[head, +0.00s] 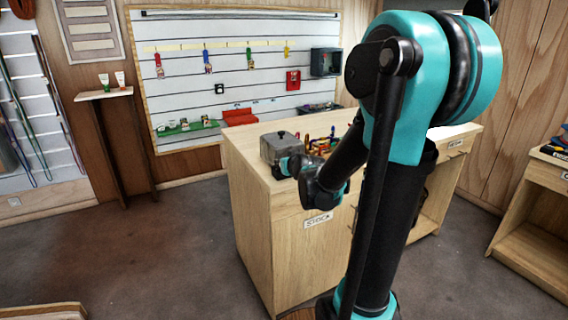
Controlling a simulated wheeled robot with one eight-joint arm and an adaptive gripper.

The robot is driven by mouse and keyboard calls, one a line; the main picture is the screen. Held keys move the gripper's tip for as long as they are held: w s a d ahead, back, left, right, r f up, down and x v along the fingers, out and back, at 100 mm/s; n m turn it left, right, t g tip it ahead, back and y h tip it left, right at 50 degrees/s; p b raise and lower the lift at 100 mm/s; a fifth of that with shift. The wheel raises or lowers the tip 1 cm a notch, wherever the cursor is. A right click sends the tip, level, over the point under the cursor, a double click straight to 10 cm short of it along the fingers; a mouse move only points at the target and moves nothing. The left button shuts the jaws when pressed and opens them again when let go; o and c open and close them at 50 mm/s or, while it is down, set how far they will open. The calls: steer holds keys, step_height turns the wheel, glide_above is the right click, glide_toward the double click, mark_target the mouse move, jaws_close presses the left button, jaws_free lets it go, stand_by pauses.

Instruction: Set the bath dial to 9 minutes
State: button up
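A grey metal box with a lid (279,146), which looks like the bath, stands on the near left corner of the wooden counter (245,146). I cannot make out its dial or any minute marks; the front right of the box is partly covered by my arm.
Several colourful tools (325,143) stand on the counter behind my arm. A slatted wall panel (225,70) with hanging gear is behind. A small shelf (104,94) is at the left, and a low wooden unit (535,262) at the right. The floor left of the counter is clear.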

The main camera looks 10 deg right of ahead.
steer(key=shift+o, duration=0.2)
steer(key=v, duration=1.2)
stand_by(0.4)
steer(key=shift+f, duration=0.1)
